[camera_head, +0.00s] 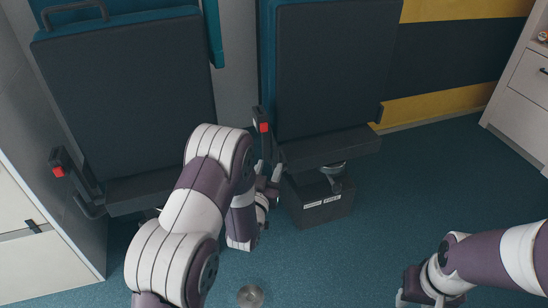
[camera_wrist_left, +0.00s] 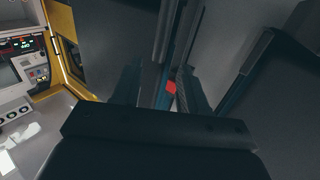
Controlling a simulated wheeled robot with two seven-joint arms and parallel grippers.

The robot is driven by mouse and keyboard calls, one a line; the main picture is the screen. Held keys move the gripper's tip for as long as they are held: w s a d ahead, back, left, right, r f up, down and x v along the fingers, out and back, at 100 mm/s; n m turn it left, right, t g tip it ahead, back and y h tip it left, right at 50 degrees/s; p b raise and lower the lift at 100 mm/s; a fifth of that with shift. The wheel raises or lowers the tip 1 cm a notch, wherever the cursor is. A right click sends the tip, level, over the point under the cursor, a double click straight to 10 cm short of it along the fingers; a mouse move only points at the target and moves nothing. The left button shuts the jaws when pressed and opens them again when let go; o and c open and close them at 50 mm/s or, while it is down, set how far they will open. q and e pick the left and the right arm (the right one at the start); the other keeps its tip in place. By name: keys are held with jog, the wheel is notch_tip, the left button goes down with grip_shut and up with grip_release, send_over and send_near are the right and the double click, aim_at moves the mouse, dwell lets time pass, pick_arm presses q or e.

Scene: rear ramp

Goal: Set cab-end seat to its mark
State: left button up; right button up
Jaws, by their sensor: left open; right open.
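Two dark grey padded seats with teal edges stand side by side, a left one (camera_head: 125,90) and a right one (camera_head: 335,65); I cannot tell which is the cab-end seat. The right seat has a red-tipped lever (camera_head: 263,126) at its left side and a dark pedestal (camera_head: 322,205) with pale labels. My left gripper (camera_head: 268,180) is open beside the right seat's left edge, below the lever and partly hidden by my arm. In the left wrist view a red tip (camera_wrist_left: 171,86) shows between its open fingers. My right gripper (camera_head: 412,287) is open and low over the floor, away from the seats. No mark is identifiable.
The left seat has its own red-tipped lever (camera_head: 58,170). A round metal disc (camera_head: 250,296) lies in the blue floor. A white cabinet (camera_head: 520,95) stands at the right. The floor (camera_head: 420,175) right of the pedestal is clear.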

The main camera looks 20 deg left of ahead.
aim_at(276, 155)
pick_arm(q)
jog(key=w+b, duration=0.3)
jog(key=w, duration=0.4)
jog(key=shift+f, duration=0.2)
jog(key=shift+w+r, duration=0.15)
jog(key=shift+w, duration=0.3)
grip_shut()
jog(key=shift+s+d, duration=0.15)
